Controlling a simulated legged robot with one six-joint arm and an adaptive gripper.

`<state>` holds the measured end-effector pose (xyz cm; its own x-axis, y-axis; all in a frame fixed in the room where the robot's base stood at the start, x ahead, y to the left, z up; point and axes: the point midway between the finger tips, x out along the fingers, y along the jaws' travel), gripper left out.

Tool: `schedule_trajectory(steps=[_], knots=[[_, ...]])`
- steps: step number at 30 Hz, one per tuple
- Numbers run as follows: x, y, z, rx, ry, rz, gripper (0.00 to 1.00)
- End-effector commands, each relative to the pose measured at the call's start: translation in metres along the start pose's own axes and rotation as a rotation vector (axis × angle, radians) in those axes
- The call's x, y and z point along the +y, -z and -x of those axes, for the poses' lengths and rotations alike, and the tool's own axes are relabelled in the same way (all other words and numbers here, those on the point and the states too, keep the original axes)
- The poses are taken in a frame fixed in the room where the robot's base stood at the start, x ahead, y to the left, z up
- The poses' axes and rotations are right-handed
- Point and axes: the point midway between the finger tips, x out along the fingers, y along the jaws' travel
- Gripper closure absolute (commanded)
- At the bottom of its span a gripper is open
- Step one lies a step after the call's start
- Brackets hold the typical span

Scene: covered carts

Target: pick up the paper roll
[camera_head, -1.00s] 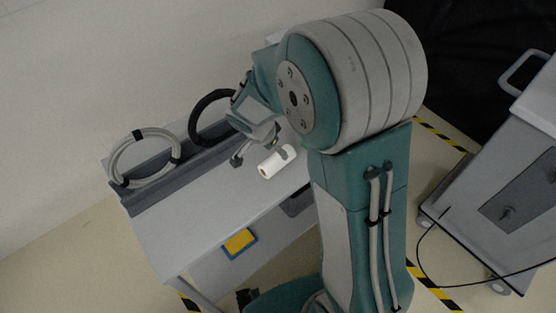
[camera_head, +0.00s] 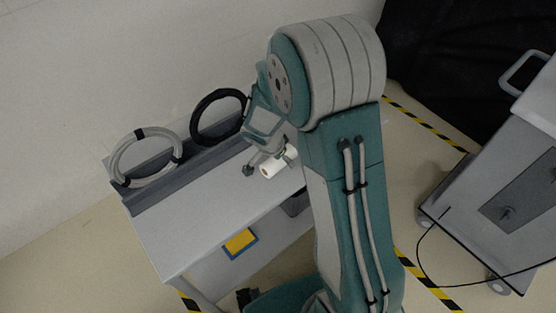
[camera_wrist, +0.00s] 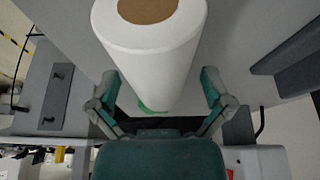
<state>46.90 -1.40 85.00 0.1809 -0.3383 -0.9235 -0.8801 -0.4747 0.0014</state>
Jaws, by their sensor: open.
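My gripper (camera_head: 268,162) is at the roll, partly hidden behind my arm in the head view. In the wrist view my gripper (camera_wrist: 158,88) is open, with one teal-padded finger on each side of the roll. I cannot tell whether either finger touches it.
A grey hose coil (camera_head: 145,157) and a black hose coil (camera_head: 218,117) stand at the cart's back edge. Another cart (camera_head: 500,200) with a cable stands at the right. The cart top's left part is clear.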

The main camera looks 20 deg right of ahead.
Motion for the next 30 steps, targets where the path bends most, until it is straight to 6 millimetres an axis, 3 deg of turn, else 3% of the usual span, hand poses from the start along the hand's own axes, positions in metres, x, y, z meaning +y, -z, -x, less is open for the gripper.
schedule_trajectory(steps=[17,18,21,24,30], knots=[[0.0001,-0.0018,-0.0041,0.000,0.000,0.000,0.00],[0.0001,-0.0018,-0.0041,0.000,0.000,0.000,0.09],[0.0001,-0.0018,-0.0041,0.000,0.000,0.000,0.53],[0.0001,-0.0018,-0.0041,0.000,0.000,0.000,0.91],[-0.0002,-0.0017,-0.0044,0.000,-0.001,0.000,0.91]])
